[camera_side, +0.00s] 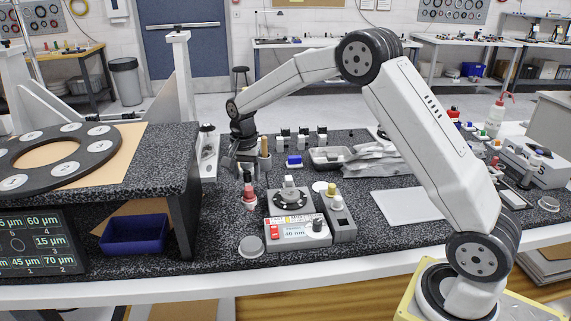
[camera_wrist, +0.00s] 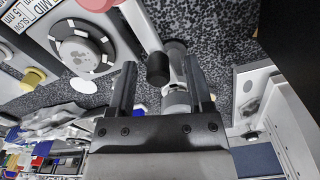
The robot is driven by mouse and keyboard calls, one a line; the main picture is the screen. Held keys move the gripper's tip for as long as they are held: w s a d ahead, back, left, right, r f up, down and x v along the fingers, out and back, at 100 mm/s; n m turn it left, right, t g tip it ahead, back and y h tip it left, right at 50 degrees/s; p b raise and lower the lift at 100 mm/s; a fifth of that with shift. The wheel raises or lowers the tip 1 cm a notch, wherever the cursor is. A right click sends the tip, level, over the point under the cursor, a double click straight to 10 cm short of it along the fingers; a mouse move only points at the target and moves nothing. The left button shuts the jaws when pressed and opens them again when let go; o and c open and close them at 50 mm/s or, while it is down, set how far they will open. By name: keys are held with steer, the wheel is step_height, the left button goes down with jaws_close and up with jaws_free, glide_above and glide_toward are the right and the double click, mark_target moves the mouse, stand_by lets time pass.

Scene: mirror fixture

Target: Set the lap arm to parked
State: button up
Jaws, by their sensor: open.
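My gripper (camera_side: 243,170) is open above the dark speckled bench, beside the left platform. In the wrist view its two fingers (camera_wrist: 160,64) stand apart. A black knob (camera_wrist: 157,68) and a grey metal cylinder (camera_wrist: 175,98) show between or just beyond them; I cannot tell whether either finger touches them. I cannot tell for sure which part is the lap arm. The lap ring (camera_side: 58,158), a dark ring with numbered white discs, lies on the platform at left.
A blue bin (camera_side: 134,233) sits under the platform. A grey tray (camera_side: 328,157) lies to the right.

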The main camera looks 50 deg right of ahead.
mark_target(247, 173)
steer(key=shift+r, duration=0.1)
steer(key=shift+r, duration=3.85)
steer(key=shift+s+a+f, duration=0.1)
steer(key=shift+s, duration=0.05)
steer(key=s+a+f+n+t, duration=0.1)
steer(key=s+a+f+n, duration=0.1)
steer(key=s, duration=0.6)
steer(key=s+a+f+n, duration=0.1)
steer(key=s+f+n, duration=0.3)
steer(key=s+n, duration=0.2)
steer(key=s+a+f+n+t, duration=0.1)
steer(key=s+a+f+n, duration=0.1)
steer(key=s, duration=0.8)
steer(key=shift+s+a+f+n+t, duration=0.3)
steer(key=shift+f+n, duration=0.25)
steer(key=shift+n, duration=0.55)
